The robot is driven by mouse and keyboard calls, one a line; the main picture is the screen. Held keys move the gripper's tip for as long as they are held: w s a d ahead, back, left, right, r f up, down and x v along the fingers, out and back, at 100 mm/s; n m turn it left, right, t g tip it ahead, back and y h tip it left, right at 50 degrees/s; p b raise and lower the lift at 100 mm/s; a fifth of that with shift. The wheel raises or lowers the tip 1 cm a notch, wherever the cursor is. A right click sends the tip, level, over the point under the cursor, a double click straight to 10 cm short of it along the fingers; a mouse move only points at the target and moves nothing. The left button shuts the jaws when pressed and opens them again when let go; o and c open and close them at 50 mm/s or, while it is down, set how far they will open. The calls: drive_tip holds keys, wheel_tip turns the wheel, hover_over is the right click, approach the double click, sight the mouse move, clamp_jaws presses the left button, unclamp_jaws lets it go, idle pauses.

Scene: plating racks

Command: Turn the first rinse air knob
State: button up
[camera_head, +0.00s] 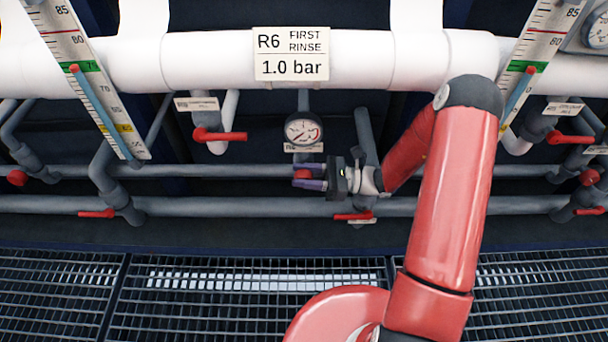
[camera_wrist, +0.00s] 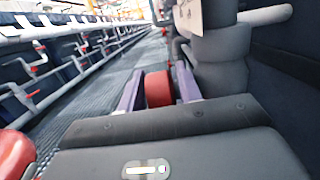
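A sign reading "R6 FIRST RINSE 1.0 bar" (camera_head: 291,54) hangs on the white pipe. Below it is a round dial gauge (camera_head: 303,131); its needle is too small to read surely. The red air knob (camera_head: 302,174) sits under the gauge, largely covered by my gripper. My gripper (camera_head: 308,175) reaches in from the right, with one purple finger above the knob and one below. In the wrist view the red knob (camera_wrist: 158,89) is between the two fingers of my gripper (camera_wrist: 160,88). Narrow gaps seem to show beside it, so the fingers look open around it.
Red lever handles stand close by at left (camera_head: 219,135) and just below my gripper (camera_head: 353,216). Grey pipes (camera_head: 230,207) run behind. Neighbouring stations have similar red knobs at left (camera_head: 17,178) and right (camera_head: 589,177). A grated floor (camera_head: 190,300) lies below.

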sight(312, 176)
drive_tip(key=d, duration=0.5)
drive_tip(key=d+f, duration=0.1)
drive_tip(key=d, duration=0.1)
drive_tip(key=shift+s+d+b, duration=0.1)
drive_tip(key=shift+d+b, duration=0.2)
drive_tip(key=shift+d, duration=0.05)
drive_tip(key=shift+a, duration=0.1)
